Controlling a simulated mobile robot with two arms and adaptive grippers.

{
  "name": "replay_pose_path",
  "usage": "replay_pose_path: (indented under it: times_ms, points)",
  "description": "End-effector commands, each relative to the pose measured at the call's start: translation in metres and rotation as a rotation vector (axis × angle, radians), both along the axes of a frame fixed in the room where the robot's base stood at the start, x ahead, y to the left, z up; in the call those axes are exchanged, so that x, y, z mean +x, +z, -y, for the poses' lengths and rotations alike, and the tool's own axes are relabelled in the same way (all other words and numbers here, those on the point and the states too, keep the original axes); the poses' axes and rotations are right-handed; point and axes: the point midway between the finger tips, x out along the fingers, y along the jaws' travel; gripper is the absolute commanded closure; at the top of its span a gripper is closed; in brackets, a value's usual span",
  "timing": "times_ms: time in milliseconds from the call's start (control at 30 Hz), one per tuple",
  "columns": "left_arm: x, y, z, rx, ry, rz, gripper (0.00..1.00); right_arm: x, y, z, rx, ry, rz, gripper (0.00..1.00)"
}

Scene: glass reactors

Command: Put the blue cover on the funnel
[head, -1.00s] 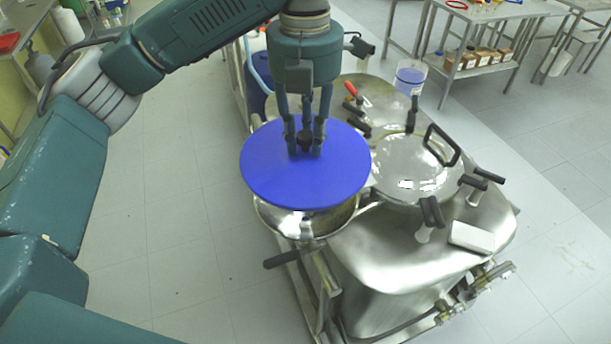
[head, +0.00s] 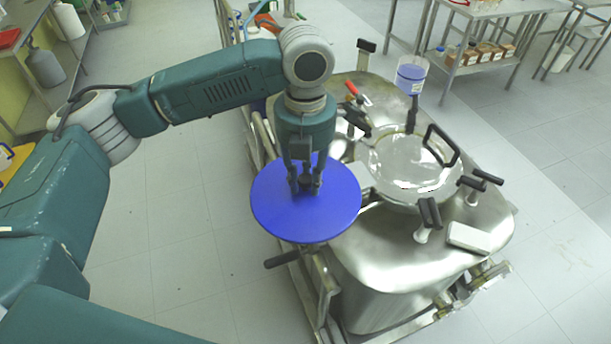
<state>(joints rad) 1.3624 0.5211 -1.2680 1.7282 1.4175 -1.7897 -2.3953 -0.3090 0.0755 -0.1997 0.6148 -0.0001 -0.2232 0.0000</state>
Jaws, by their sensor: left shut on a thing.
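The blue cover (head: 305,220) is a flat round disc with a dark knob at its middle. My left gripper (head: 306,188) is shut on the knob from above and holds the cover roughly level. The cover is over the left side of the steel reactor, where the funnel stood in view earlier. The funnel is now hidden beneath the cover, so I cannot tell whether the two touch. My right gripper is not in view.
The steel reactor (head: 385,285) has a round lid (head: 415,165) with a black handle and several clamps to the right of the cover. A clear beaker with blue contents (head: 411,76) stands behind. A black-ended lever (head: 282,259) sticks out left below the cover.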

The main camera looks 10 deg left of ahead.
Motion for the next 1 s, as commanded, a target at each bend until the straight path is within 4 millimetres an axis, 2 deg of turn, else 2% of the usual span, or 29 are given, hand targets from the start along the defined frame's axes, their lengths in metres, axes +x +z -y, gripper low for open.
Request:
replay_pose_path:
  times_ms: [67,100,167,200,567,667,1000]
  points:
    - [0.0,-0.001,0.0,-0.001,0.0,0.0,1.0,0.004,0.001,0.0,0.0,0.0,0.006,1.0]
    - [0.0,-0.002,0.0,-0.001,0.0,0.0,0.71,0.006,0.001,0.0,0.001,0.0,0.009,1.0]
    - [0.0,-0.002,0.0,0.0,0.0,0.0,0.59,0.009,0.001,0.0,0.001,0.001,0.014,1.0]
    - [0.0,-0.002,0.0,0.0,0.0,0.0,0.56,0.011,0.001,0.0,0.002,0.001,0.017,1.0]
    - [0.001,0.004,0.0,-0.001,0.0,0.002,0.56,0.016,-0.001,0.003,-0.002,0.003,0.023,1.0]
    - [0.001,0.016,0.001,-0.002,0.001,0.004,0.56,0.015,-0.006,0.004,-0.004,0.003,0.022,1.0]
    - [0.001,0.088,0.001,-0.002,0.001,0.004,0.56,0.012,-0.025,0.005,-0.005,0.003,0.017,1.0]
